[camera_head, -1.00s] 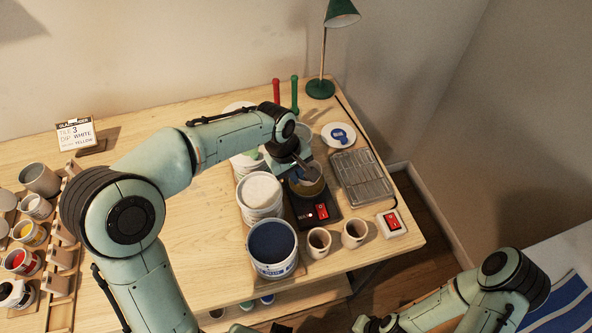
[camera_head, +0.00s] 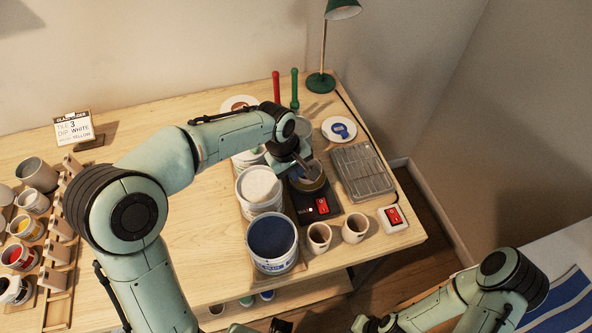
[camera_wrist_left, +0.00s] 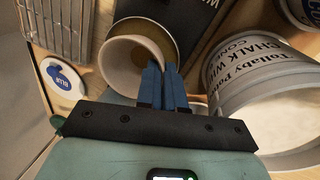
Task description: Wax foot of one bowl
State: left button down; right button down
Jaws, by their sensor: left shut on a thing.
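My left gripper (camera_head: 306,171) is shut on a small pale bowl (camera_wrist_left: 117,68), its blue fingers (camera_wrist_left: 164,88) pinching the bowl's wall in the left wrist view. The bowl is tilted, its opening partly facing the wrist camera. It is over a round wax pan (camera_head: 310,189) on a black hot plate (camera_head: 305,214) with a red switch. The pan's yellow-brown edge (camera_wrist_left: 172,42) shows behind the bowl. The bowl's foot is hidden, so I cannot tell whether it touches the wax. My right gripper is not clearly in view.
Two small clay cups (camera_head: 319,237) stand at the front, near a white switch box (camera_head: 393,219). A blue glaze bucket (camera_head: 272,244) and a white bucket (camera_head: 258,188) stand left of the plate. A wire rack (camera_head: 362,172) lies right.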

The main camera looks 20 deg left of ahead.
pick_arm(q)
jog(key=shift+r, duration=0.1)
pick_arm(e)
jog(key=shift+w+r, duration=0.1)
dwell(0.3)
